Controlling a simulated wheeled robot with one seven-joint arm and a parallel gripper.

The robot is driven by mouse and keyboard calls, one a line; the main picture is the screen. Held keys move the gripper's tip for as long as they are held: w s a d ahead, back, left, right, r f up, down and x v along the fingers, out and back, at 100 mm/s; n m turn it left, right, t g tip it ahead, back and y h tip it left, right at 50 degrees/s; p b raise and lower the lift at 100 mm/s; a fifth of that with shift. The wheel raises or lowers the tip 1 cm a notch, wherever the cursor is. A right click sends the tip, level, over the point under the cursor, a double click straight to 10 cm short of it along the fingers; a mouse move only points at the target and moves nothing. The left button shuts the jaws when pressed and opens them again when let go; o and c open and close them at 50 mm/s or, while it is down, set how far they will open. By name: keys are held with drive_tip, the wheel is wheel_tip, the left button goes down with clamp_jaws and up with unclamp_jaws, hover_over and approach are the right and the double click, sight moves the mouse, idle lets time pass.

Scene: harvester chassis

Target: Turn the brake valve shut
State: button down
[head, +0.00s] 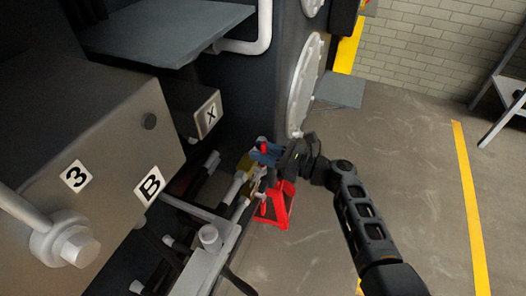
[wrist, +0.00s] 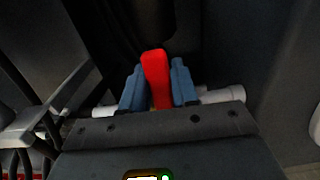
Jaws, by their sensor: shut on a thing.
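The brake valve has a red handle (wrist: 156,75), which stands between the two blue fingers of my gripper (wrist: 158,88) in the wrist view. The fingers are shut on the handle from both sides. A pale pipe (wrist: 220,95) runs crosswise behind the fingers. In the head view my gripper (head: 266,154) is at the chassis pipework, with a bit of the red handle (head: 264,147) showing between the blue fingers. The valve's body is mostly hidden by my gripper.
A red stand (head: 278,208) is on the floor just below my gripper. Grey boxes marked 3, B (head: 150,184) and X (head: 208,114) stand at the left. Pipes and rods (head: 215,240) fill the area below them. Open floor (head: 420,190) lies to the right.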

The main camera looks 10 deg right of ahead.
drive_tip(key=shift+d, duration=0.1)
drive_tip(key=c, duration=0.9)
unclamp_jaws()
drive_tip(key=shift+c, duration=0.2)
drive_tip(key=v, duration=0.7)
drive_tip(key=shift+s+d, duration=0.25)
drive_tip(key=shift+f, duration=0.15)
